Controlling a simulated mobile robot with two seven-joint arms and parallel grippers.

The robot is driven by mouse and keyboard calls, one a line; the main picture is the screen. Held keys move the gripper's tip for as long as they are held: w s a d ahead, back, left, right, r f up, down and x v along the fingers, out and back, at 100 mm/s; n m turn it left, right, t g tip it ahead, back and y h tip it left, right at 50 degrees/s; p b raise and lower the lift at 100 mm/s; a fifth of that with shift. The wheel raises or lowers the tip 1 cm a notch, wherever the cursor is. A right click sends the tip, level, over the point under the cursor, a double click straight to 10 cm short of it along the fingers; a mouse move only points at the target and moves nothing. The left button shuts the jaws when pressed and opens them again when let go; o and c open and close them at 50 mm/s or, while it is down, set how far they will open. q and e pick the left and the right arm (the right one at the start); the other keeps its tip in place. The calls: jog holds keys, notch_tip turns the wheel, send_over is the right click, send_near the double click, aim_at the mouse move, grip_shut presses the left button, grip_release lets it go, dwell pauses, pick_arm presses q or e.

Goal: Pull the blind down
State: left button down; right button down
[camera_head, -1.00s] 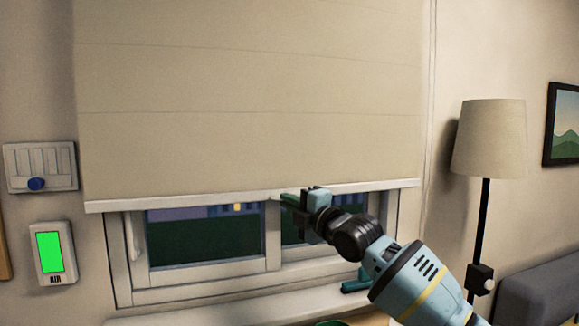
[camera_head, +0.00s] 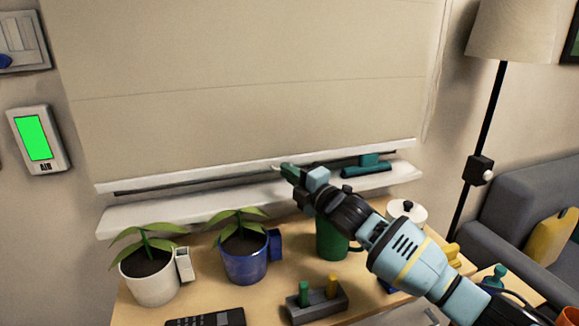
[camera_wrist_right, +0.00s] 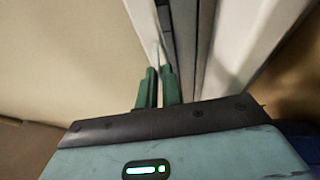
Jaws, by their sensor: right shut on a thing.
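The beige blind (camera_head: 250,95) covers nearly the whole window in the head view, and its white bottom bar (camera_head: 200,178) hangs just above the white sill. Only a thin dark gap shows under the bar. My right gripper (camera_head: 284,171) is at the middle of the bottom bar, with its green fingers shut on the bar's small pull tab. In the right wrist view, the green fingertips (camera_wrist_right: 158,84) are close together on a thin pale piece at the bar's edge, with the beige blind (camera_wrist_right: 60,60) to the left. My left gripper is not in view.
The white sill (camera_head: 150,213) has a teal tool (camera_head: 367,166) on its right part. Below, a wooden table holds a white plant pot (camera_head: 150,280), a blue plant pot (camera_head: 244,262), a green mug (camera_head: 330,240) and a pegged block (camera_head: 316,304). A floor lamp (camera_head: 488,130) and grey sofa stand right.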

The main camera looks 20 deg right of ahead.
jog(key=shift+f, duration=0.45)
jog(key=c, duration=1.6)
grip_release()
jog(key=shift+o, duration=0.2)
jog(key=shift+r, duration=0.1)
jog(key=shift+r, duration=0.1)
jog(key=v, duration=0.8)
jog(key=shift+a, duration=0.1)
